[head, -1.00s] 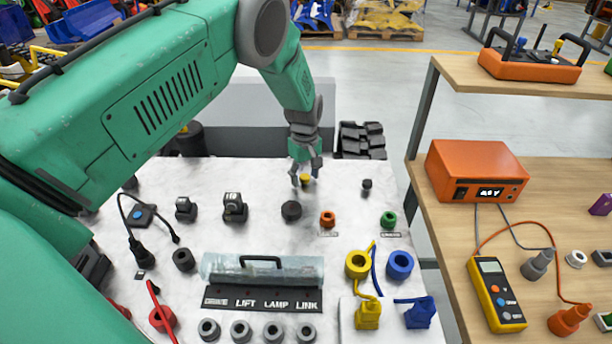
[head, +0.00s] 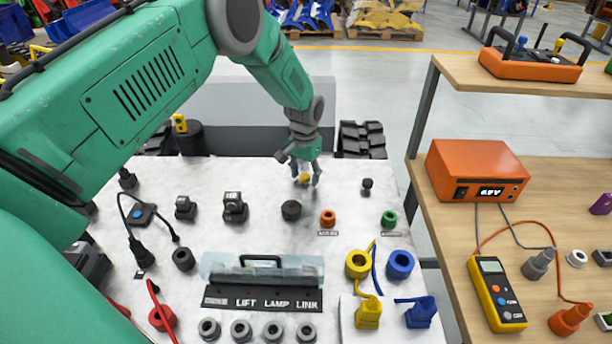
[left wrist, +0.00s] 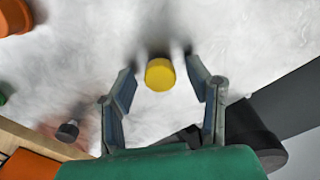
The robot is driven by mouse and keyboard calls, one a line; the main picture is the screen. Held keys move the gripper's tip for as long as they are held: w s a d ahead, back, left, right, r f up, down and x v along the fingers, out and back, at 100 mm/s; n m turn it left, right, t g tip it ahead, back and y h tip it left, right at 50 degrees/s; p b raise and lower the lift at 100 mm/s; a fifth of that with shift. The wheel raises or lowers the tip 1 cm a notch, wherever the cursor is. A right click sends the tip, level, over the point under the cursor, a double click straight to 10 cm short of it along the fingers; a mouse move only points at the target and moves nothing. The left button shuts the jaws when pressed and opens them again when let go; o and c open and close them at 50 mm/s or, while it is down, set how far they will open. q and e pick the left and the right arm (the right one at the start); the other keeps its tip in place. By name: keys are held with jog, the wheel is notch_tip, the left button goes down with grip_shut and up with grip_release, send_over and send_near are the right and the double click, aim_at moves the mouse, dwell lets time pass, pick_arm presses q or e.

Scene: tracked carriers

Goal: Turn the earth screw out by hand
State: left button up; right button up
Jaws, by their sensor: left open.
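The earth screw appears to be the small yellow knob (head: 304,178) near the back edge of the white panel (head: 255,180). In the left wrist view the yellow knob (left wrist: 160,74) is a round cap between and just beyond my fingertips. My left gripper (head: 304,180) is open around it from above, with a finger on either side. In the left wrist view the gripper (left wrist: 163,85) shows clear gaps between both fingers and the knob, so it does not touch it. The knob's lower part is hidden. My right gripper is not in view.
A small black knob (head: 367,184) stands to the right, and a dark round knob (head: 291,210) in front. Orange (head: 328,218) and green (head: 389,218) sockets lie nearer. A clear cover with a handle (head: 262,268) sits in the middle. A wooden bench (head: 440,230) stands at right.

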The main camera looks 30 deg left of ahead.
pick_arm(q)
jog(key=c, duration=0.9)
jog(key=n, duration=1)
jog(key=n, duration=0.9)
jog(key=shift+n, duration=0.3)
